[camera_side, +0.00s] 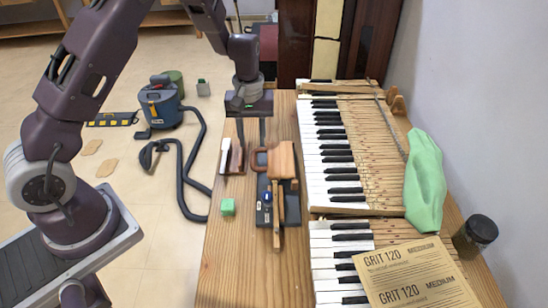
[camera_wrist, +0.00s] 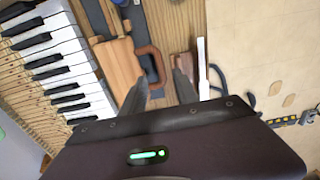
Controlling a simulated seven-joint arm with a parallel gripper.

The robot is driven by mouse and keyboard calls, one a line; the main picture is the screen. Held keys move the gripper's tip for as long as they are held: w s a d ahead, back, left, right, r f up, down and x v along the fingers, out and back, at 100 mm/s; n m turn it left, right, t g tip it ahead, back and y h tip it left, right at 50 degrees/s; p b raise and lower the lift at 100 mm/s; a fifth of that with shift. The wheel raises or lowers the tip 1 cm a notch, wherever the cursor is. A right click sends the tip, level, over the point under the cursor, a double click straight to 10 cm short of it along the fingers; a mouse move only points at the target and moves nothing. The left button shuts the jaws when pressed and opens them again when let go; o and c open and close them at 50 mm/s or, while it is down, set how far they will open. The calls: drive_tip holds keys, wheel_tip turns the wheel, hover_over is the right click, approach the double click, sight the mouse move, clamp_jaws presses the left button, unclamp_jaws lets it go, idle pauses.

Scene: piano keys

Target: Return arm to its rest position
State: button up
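My gripper (camera_side: 251,143) points down over the left part of the wooden workbench (camera_side: 235,265), near the back. Its two fingers are apart with nothing between them. I cannot tell the exact height of the fingertips above the bench.
The keyboard (camera_side: 330,150), green cloth (camera_side: 424,180), sandpaper (camera_side: 410,275) and jar (camera_side: 474,236) fill the right. A blue vacuum (camera_side: 160,103) with hose stands on the floor.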

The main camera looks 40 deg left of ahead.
drive_tip(key=shift+r, duration=0.1)
drive_tip(key=s+d+r+m+t+h, duration=0.1)
drive_tip(key=s+d+r+m, duration=0.2)
drive_tip(key=r, duration=0.6)
drive_tip(key=s+d+r+m+t, duration=0.1)
drive_tip(key=s+d+r, duration=0.2)
drive_tip(key=s+r, duration=0.45)
drive_tip(key=s+r+m+t, duration=0.1)
drive_tip(key=s+r+m, duration=0.1)
drive_tip(key=s, duration=0.6)
drive_tip(key=s+r+m+t+y, duration=0.1)
drive_tip(key=s+r+m+t, duration=0.1)
drive_tip(key=s+r, duration=0.3)
drive_tip(key=s+m, duration=0.1)
drive_tip(key=s, duration=0.2)
drive_tip(key=shift+d+r+t, duration=0.15)
drive_tip(key=shift+d+t, duration=0.1)
drive_tip(key=shift+t, duration=0.05)
